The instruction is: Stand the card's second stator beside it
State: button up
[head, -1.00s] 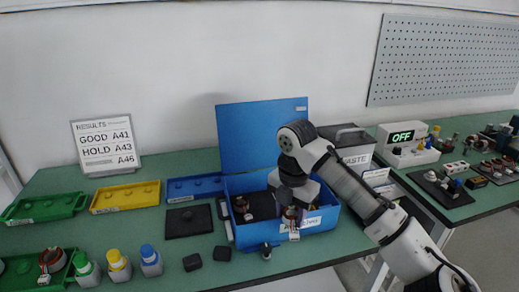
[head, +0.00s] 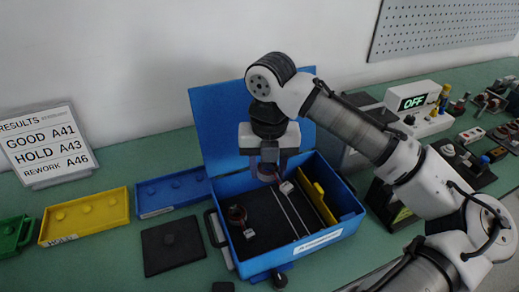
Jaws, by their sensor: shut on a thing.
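The white results card (head: 48,146) stands at the far left and reads GOOD A41, HOLD A43, REWORK A46. My gripper (head: 268,172) points down over the open blue box and is shut on a copper-brown stator (head: 267,174). A small pale tag (head: 287,187) shows beside the held stator; its writing is too small to read. A second stator (head: 236,214) sits in the box's left part, with a pale tag (head: 249,233) whose writing I cannot read. The held stator appears raised above the box floor.
The blue box (head: 226,246) has its lid (head: 215,130) raised at the back. Yellow (head: 112,212) and blue (head: 152,211) trays and a black mat (head: 190,254) lie between box and card. A yellow divider (head: 321,204) lies inside the box. Bare green bench shows behind the trays.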

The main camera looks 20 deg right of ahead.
jog(key=b, duration=0.8)
send_over(267, 212)
jog(key=shift+f, duration=4.3)
jog(key=shift+f+b, duration=0.7)
jog(key=shift+f, duration=0.85)
jog(key=shift+a+f, duration=0.1)
jog(key=shift+f, duration=0.05)
jog(key=shift+f, duration=0.3)
jog(key=o, duration=1.1)
notch_tip(267, 212, up, 14)
jog(key=shift+f+p, duration=0.1)
jog(key=shift+p, duration=0.2)
